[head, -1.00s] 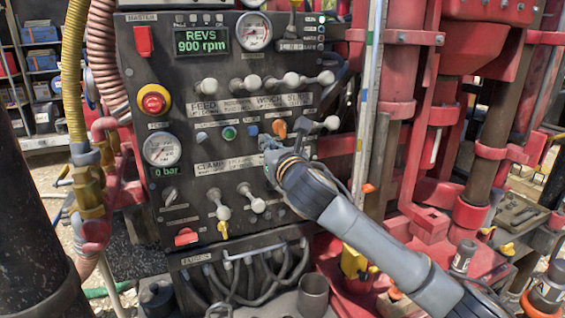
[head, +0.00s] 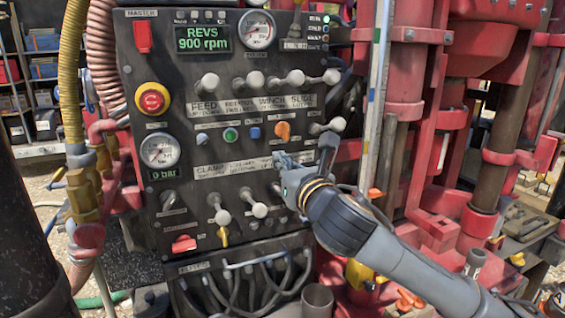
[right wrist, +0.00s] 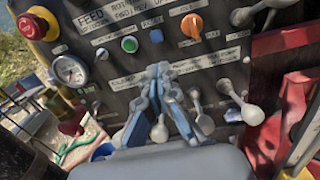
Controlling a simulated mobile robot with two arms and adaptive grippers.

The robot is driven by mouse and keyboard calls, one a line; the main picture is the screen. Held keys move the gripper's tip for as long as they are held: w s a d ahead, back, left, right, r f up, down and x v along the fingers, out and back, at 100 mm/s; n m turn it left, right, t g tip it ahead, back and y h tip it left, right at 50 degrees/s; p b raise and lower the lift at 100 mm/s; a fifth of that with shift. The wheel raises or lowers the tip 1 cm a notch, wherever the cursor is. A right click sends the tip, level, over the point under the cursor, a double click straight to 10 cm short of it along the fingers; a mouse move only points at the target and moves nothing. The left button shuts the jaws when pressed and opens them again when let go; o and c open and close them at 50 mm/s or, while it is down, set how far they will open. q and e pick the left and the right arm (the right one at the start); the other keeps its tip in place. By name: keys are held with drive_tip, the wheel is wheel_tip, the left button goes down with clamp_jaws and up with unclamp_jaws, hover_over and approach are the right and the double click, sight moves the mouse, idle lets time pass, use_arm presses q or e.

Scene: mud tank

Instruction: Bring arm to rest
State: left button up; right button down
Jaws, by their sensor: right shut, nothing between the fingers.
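My right gripper (head: 283,161) is in front of the dark control panel (head: 185,70), just below the orange rotary knob (head: 283,131). A small gap separates it from that knob. In the right wrist view my right gripper (right wrist: 157,72) has its blue-grey fingers together, with nothing between them. The orange knob (right wrist: 191,25) is up and to the right of the fingertips there. My right arm comes in from the lower right. Part of the panel's lower label row is hidden behind the gripper. My left gripper does not show.
White-knobbed levers (head: 255,79) stick out above the gripper, and more (head: 260,210) below left. A red stop button (head: 152,99) and gauge (head: 159,150) are at the panel's left. Red rig pipework (head: 405,90) stands close on the right. A grey cup (head: 317,299) stands below.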

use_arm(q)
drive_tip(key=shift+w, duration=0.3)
